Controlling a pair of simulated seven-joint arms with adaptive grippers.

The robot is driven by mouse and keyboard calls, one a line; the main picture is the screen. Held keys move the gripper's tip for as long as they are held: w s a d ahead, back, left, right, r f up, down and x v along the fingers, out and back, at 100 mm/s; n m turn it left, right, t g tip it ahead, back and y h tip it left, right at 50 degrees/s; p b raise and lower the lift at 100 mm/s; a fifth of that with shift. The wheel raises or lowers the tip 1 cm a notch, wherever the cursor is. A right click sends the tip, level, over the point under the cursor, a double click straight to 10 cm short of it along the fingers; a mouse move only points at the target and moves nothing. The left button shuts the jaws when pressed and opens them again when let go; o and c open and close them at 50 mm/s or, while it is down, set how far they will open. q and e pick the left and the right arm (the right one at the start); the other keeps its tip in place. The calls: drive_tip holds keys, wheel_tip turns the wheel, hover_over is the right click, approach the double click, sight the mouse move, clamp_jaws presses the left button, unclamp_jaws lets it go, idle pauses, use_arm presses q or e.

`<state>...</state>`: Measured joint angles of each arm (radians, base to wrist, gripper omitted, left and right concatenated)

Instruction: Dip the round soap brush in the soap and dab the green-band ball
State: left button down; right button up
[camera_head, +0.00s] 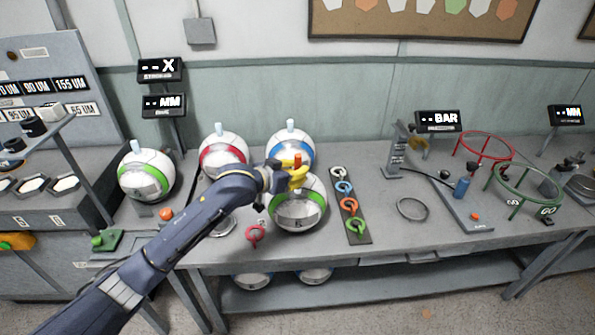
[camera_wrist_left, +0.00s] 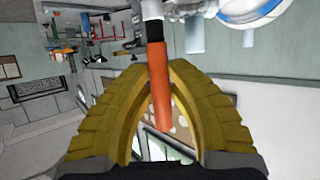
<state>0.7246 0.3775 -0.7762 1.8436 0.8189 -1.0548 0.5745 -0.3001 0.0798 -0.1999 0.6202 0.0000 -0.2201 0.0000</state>
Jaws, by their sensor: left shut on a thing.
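My left gripper (camera_head: 298,178) has yellow fingers and is just above the middle green-band ball (camera_head: 292,214), covering part of its top. In the left wrist view its fingers (camera_wrist_left: 155,95) are closed around an orange handle with a pale shaft (camera_wrist_left: 158,75), which I take to be the soap brush; its head is out of frame. In the head view, only a small orange end shows above the fingers. A second green-band ball (camera_head: 145,177) stands at the left. A round dish (camera_head: 224,229) lies partly behind my arm; I cannot tell if it holds soap. My right gripper is not in view.
A red-band ball (camera_head: 222,146) and a blue-band ball (camera_head: 290,146) stand behind. A strip of coloured rings (camera_head: 349,207) lies right of the middle ball. A red ring tool (camera_head: 256,236) lies in front. A grey ring (camera_head: 412,209) and a green hoop stand (camera_head: 529,187) are farther right.

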sight(297, 155)
use_arm(q)
drive_tip(key=shift+f, duration=0.7)
idle(0.3)
drive_tip(key=shift+r, duration=3.45)
